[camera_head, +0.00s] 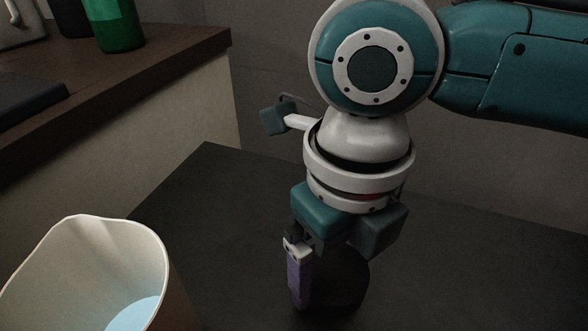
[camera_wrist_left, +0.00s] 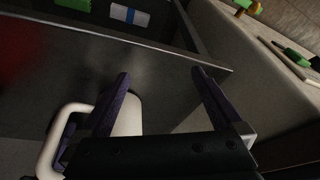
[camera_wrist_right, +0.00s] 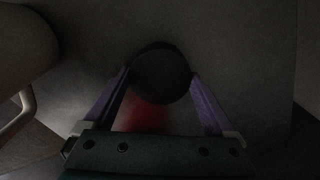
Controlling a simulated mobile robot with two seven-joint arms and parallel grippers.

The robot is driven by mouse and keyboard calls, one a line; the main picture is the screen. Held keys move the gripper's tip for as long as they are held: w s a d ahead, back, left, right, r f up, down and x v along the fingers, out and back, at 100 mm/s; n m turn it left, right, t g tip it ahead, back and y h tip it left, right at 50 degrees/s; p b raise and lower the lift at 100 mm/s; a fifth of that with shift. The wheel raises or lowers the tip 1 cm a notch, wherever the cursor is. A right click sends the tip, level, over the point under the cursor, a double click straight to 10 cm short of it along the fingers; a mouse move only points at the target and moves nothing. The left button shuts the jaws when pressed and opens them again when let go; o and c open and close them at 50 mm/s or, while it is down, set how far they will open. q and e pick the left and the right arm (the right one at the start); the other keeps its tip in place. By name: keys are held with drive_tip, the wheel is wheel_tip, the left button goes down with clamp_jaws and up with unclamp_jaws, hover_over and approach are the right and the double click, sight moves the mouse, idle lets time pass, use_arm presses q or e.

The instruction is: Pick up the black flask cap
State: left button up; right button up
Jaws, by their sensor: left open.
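The black flask cap (camera_head: 345,283) stands on the dark tabletop, partly hidden by my right gripper in the head view. My right gripper (camera_head: 305,305) points down at it, with one purple finger in front of the cap. In the right wrist view the cap (camera_wrist_right: 162,75) shows as a dark round shape between the two fingertips of my right gripper (camera_wrist_right: 160,76). The fingers lie along both its sides; whether they press on it cannot be told. My left gripper (camera_wrist_left: 160,75) is open and empty in the left wrist view, and out of the head view.
A cream container (camera_head: 148,262) with a pale blue inside stands at the lower left. A brown counter (camera_head: 170,55) holds a green bottle (camera_head: 118,25). The dark table (camera_head: 215,190) is clear around the cap. A pale handle (camera_wrist_left: 50,145) is beside my left gripper.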

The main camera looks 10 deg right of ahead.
drive_tip(key=c, duration=0.7)
